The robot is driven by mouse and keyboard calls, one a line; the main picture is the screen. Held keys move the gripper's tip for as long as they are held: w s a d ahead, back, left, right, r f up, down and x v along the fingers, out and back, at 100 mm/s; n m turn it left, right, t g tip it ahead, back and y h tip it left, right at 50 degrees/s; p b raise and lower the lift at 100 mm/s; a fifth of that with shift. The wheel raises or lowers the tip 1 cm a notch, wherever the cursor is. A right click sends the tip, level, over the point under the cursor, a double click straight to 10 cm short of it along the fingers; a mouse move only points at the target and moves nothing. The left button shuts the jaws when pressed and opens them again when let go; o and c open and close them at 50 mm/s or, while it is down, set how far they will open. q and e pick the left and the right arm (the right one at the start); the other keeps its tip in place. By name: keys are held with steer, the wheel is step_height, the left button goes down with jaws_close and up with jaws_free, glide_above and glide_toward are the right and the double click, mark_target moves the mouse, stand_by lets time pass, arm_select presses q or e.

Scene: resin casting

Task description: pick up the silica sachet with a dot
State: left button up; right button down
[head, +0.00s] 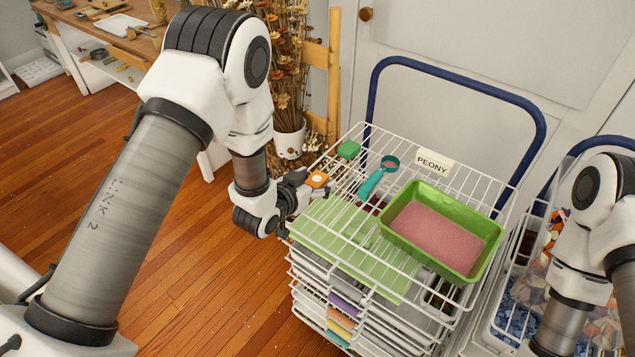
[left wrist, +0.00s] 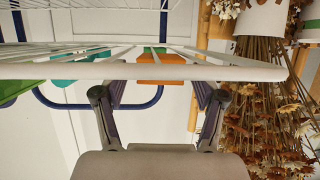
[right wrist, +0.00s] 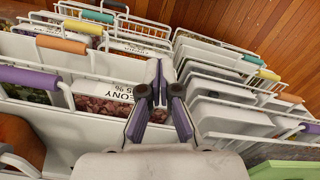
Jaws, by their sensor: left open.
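An orange sachet (head: 317,179) with a pale dot lies at the left edge of the top wire shelf in the head view. In the left wrist view the orange sachet (left wrist: 165,67) shows behind the shelf's white rim, between the fingers in the picture. My left gripper (head: 299,187) is open and empty beside the sachet; it also shows in the left wrist view (left wrist: 160,95). A green sachet (head: 349,150) lies farther back. My right gripper (right wrist: 160,75) looks shut and empty above racks of filled bags; the head view does not show it.
The wire rack (head: 457,172) also holds a teal scoop (head: 378,177), a green tray of pink granules (head: 420,190) and a PEONY label (head: 434,162). A blue handle (head: 455,68) stands behind. Dried flowers (head: 283,60) stand left of the rack.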

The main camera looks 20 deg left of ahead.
arm_select(q)
steer(key=shift+s+r, duration=0.1)
steer(key=shift+c, duration=1.3)
steer(key=c, duration=0.8)
